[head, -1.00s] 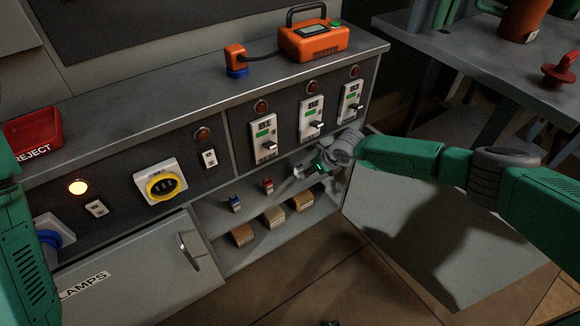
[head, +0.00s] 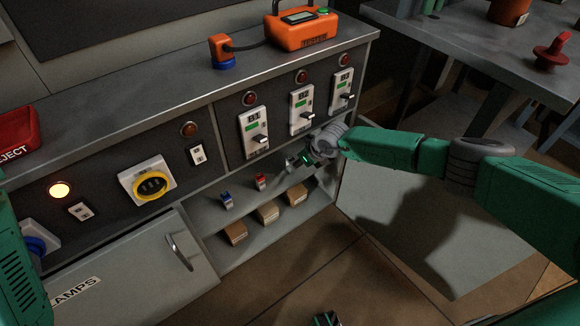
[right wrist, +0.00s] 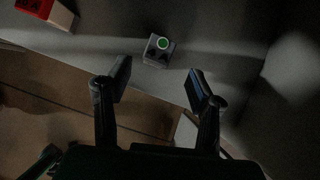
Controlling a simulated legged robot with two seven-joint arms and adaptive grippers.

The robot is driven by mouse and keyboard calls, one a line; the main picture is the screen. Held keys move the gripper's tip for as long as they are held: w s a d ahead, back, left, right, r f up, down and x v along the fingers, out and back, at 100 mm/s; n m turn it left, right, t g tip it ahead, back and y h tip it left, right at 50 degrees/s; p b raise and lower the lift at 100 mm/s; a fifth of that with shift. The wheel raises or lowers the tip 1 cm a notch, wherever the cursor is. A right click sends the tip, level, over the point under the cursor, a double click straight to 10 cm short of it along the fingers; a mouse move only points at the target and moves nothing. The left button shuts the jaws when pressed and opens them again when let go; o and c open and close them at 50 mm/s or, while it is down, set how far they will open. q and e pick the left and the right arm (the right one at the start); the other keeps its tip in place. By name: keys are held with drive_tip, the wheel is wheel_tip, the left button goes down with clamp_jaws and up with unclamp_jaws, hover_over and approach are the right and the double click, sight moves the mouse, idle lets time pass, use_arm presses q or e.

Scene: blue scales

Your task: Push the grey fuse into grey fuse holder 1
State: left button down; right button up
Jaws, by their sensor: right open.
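In the right wrist view, a small grey block with a green ring on top, which looks like the grey fuse (right wrist: 156,57), stands on the shelf. My right gripper (right wrist: 160,82) is open and empty, its fingers apart with the fuse beyond them, between their tips in the picture. In the head view my right gripper (head: 303,160) is at the right part of the upper shelf and hides the fuse. I cannot make out grey fuse holder 1. A small dark part at the bottom edge of the head view may be my left gripper (head: 327,319); its fingers are unclear.
A blue fuse (head: 226,200) and a red fuse (head: 261,181) stand left on the upper shelf (head: 205,213). Cardboard boxes (head: 268,212) sit below. Breakers (head: 253,132) line the panel above. An open door (head: 400,225) stands right of the shelves.

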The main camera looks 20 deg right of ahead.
drive_tip(key=shift+d, duration=0.1)
drive_tip(key=shift+w+f+b, duration=0.1)
drive_tip(key=shift+f+b, duration=0.2)
drive_tip(key=shift+f, duration=0.05)
drive_tip(key=b+x, duration=0.1)
drive_tip(key=x, duration=0.1)
drive_tip(key=b+x, duration=0.2)
drive_tip(key=shift+a+r, duration=0.15)
drive_tip(key=shift+a, duration=0.2)
drive_tip(key=shift+w+a+f+b, duration=0.1)
drive_tip(key=shift+a+f+b, duration=0.1)
drive_tip(key=shift+f+b, duration=0.1)
drive_tip(key=shift+r, duration=0.1)
drive_tip(key=shift+d, duration=0.15)
clamp_jaws()
